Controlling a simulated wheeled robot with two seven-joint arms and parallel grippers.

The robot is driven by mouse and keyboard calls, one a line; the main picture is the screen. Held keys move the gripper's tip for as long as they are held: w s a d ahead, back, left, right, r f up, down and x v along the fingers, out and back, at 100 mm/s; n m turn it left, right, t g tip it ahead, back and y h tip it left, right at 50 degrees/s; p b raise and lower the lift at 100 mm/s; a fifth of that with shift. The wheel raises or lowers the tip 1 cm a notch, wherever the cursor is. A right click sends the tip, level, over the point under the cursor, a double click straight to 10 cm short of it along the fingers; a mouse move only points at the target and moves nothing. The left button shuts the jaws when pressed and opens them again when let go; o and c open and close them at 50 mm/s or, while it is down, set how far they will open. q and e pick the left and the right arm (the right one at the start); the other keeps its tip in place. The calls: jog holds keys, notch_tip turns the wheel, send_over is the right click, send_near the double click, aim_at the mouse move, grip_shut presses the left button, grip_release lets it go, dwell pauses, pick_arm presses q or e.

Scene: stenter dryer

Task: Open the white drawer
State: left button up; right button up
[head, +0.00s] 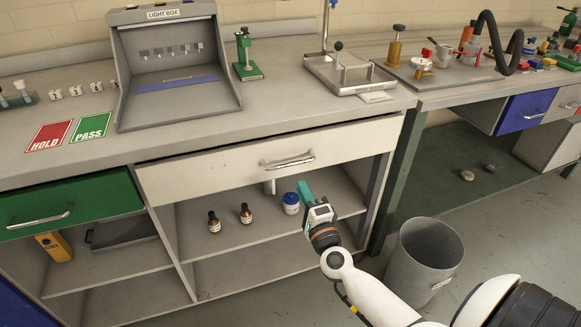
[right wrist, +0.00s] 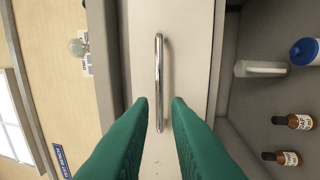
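The white drawer (head: 215,173) is under the worktop in the head view, and its front looks flush with the unit. Its silver bar handle (head: 288,161) is to the right of the front's middle. My right gripper (head: 304,190), with green fingers, is just below the handle in the head view. In the right wrist view the handle (right wrist: 159,75) stands lengthwise, its lower end in line with the gap between my open fingertips (right wrist: 159,104). The fingers look empty, and I see no contact with the handle. My left gripper is not in view.
Below the drawer, an open shelf holds two brown bottles (head: 214,222) and a blue-lidded jar (head: 291,203). A grey bin (head: 424,262) stands on the floor beside my right arm. A green drawer (head: 75,203) is at left. A light box (head: 172,65) stands on the worktop.

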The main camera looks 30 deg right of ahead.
aim_at(291, 164)
jog(key=x, duration=1)
grip_shut()
